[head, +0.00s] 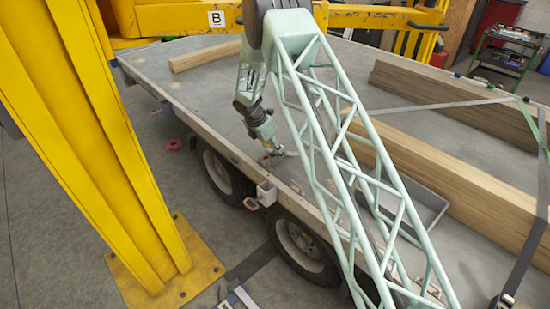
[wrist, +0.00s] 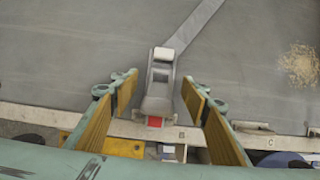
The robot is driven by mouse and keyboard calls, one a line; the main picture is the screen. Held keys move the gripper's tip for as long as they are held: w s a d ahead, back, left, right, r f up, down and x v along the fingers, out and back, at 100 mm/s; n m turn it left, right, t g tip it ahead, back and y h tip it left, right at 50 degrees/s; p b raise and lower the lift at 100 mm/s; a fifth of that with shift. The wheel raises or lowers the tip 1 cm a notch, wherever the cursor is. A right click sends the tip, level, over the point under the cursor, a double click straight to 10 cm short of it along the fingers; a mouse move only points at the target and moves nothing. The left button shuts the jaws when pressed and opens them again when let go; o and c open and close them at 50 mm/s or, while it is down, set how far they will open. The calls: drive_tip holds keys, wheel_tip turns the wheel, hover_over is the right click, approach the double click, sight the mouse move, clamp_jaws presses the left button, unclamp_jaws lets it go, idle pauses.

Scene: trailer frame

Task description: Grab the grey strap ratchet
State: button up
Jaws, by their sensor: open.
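The grey strap ratchet (wrist: 160,82) lies near the edge of the trailer bed in the wrist view, with a red part at its lower end. Its grey strap (wrist: 194,27) runs from it to the upper right across the bed. My gripper (wrist: 159,90) is open, with one finger on each side of the ratchet and a visible gap on both sides. In the head view my gripper (head: 270,151) points down at the near edge of the bed. The ratchet is small there and mostly hidden by the gripper.
The trailer bed (head: 205,91) is mostly bare here. Long timber beams (head: 440,180) lie on the right, with a grey tray (head: 425,205) beside them. A yellow post (head: 90,130) stands left. Sawdust (wrist: 301,65) lies right of the ratchet.

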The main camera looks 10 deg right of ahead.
drive_tip(key=shift+x, duration=1.35)
drive_tip(key=shift+c, duration=0.4)
drive_tip(key=c, duration=1)
drive_tip(key=shift+r, duration=0.15)
drive_tip(key=shift+c, duration=0.2)
